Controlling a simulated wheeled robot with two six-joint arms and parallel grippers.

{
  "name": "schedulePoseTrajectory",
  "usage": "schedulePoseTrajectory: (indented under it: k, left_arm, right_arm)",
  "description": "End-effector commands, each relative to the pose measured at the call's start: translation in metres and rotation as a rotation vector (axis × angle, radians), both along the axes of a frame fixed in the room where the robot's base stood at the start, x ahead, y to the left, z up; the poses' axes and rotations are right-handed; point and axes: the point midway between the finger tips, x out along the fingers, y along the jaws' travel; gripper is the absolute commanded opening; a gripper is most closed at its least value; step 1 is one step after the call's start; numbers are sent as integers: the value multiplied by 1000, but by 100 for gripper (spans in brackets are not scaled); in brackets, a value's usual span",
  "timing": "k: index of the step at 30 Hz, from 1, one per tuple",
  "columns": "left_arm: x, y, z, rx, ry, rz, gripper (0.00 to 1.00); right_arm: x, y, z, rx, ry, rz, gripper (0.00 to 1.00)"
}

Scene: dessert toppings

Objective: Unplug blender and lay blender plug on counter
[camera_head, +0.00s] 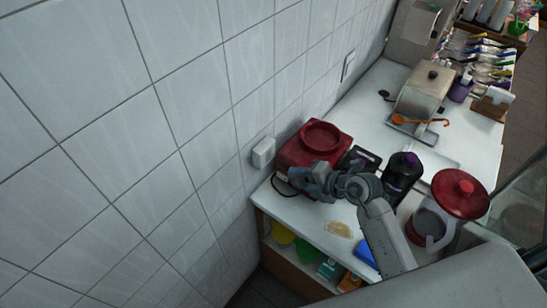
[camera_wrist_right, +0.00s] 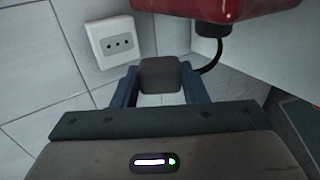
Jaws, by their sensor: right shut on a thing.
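The red blender base (camera_head: 312,148) stands at the wall end of the white counter (camera_head: 345,212); its red underside edge (camera_wrist_right: 225,8) fills the top of the right wrist view. My right gripper (camera_head: 303,178) is just in front of the base. In the wrist view the right gripper (camera_wrist_right: 160,82) is shut on the dark blender plug (camera_wrist_right: 160,72). A black cord (camera_wrist_right: 213,62) hangs from the base and curves toward the plug. The white wall outlet (camera_wrist_right: 115,42) shows its holes empty, apart from the plug; it also shows in the head view (camera_head: 263,152). My left gripper is out of view.
A dark bottle (camera_head: 402,175) and a jug with a red lid (camera_head: 460,190) stand right of my gripper. A flat tan item (camera_head: 339,229) lies near the counter's front edge. A metal dispenser (camera_head: 422,92) stands farther back. Some bare counter shows around the tan item.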

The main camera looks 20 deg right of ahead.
Motion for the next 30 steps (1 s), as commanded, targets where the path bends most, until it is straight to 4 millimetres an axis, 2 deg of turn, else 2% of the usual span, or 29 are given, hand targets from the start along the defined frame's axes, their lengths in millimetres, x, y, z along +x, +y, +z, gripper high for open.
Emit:
schedulePoseTrajectory:
  k: [13,30]
  left_arm:
    - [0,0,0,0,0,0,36]
    - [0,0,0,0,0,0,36]
  right_arm:
    - [-5,-1,0,-25,33,-3,3]
    - [-44,-3,-1,-24,32,-1,3]
